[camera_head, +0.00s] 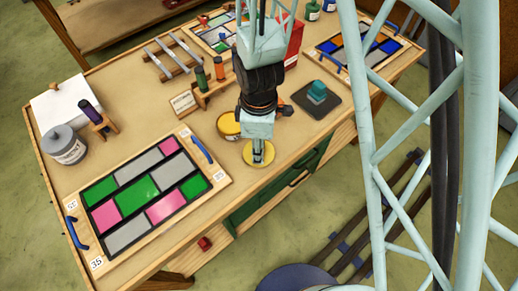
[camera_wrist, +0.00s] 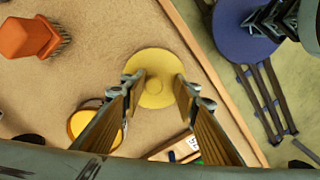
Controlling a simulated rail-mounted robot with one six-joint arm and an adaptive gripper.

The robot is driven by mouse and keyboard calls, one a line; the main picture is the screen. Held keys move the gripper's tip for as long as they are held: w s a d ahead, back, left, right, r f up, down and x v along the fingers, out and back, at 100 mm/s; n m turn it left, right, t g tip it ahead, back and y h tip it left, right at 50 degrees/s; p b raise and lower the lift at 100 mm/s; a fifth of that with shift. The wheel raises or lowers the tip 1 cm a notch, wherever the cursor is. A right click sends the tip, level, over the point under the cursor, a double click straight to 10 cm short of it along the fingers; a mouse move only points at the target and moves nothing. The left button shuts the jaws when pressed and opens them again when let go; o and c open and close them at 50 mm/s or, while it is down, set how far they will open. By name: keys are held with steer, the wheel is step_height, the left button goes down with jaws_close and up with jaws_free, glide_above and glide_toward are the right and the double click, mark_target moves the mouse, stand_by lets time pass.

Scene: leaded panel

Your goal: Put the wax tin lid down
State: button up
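The wax tin lid (camera_head: 248,154) is a flat yellow disc, and it appears to lie on the bench top near the front edge. In the wrist view the lid (camera_wrist: 152,58) shows a small round raised centre. My gripper (camera_head: 259,158) points straight down over the lid. In the wrist view the two fingers of my gripper (camera_wrist: 160,85) stand apart on either side of the raised centre, with visible gaps to it. The yellow wax tin (camera_head: 229,124) stands uncovered just behind and left of the lid; it also shows in the wrist view (camera_wrist: 82,124), partly behind a finger.
The leaded panel (camera_head: 140,195) on its board lies to the left. An orange-red brush (camera_wrist: 28,38) shows in the wrist view. A dark mat (camera_head: 334,103) with a teal block lies to the right. The bench edge (camera_wrist: 205,60) is close to the lid.

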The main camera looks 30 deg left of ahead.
steer(key=shift+r, duration=0.1)
step_height(320, 180, up, 12)
steer(key=p, duration=0.1)
steer(key=shift+a+r, duration=0.15)
steer(key=shift+r, duration=0.05)
stand_by(0.8)
steer(key=shift+s, duration=0.1)
stand_by(0.4)
steer(key=shift+f, duration=0.1)
stand_by(0.3)
